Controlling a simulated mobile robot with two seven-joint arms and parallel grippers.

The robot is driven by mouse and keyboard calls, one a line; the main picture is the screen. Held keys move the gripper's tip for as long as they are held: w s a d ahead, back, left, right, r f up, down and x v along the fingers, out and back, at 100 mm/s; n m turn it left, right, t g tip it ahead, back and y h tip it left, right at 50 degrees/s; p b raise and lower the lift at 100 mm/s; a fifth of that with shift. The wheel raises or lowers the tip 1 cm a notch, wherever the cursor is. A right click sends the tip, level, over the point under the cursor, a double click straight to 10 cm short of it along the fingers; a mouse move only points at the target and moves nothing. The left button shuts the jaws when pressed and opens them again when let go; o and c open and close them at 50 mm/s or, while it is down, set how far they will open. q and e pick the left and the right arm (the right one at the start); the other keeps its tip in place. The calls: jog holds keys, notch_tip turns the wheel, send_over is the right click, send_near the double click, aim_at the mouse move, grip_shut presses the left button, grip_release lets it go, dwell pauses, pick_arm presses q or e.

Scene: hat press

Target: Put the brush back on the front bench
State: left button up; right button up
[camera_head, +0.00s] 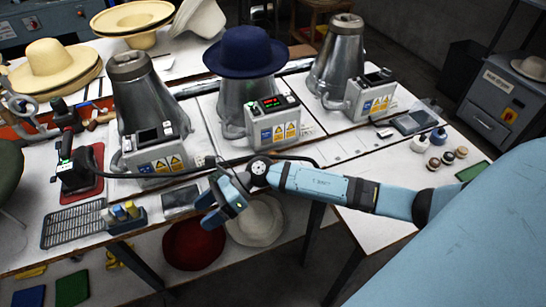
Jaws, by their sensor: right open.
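My right gripper (221,198) reaches in from the right, over the front edge of the front bench (330,150). It is open, and I see nothing between its fingers. A dark flat pad (180,198) lies on the bench just left of the gripper. I cannot pick out the brush with certainty. A small brownish item (103,117) lies at the left of the bench, but it is too small to identify. My left gripper is not in view.
Three metal hat presses stand on the bench; the middle one holds a blue hat (245,50). A red hat (193,246) and a cream hat (257,222) lie below.

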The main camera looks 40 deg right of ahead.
jog(key=s+d+f+n+t+h, duration=0.4)
jog(key=s+n, duration=0.4)
jog(key=n, duration=0.4)
jog(key=s+d+f+n+t+h, duration=0.4)
jog(key=s+f+n+t+h, duration=0.2)
jog(key=n, duration=0.7)
notch_tip(320, 180, down, 3)
jog(key=shift+s+r+h, duration=0.1)
jog(key=shift+s+h, duration=0.3)
jog(key=shift+s, duration=0.75)
notch_tip(320, 180, up, 6)
jog(key=p, duration=0.7)
jog(key=shift+d+r, duration=0.2)
jog(key=shift+r, duration=0.05)
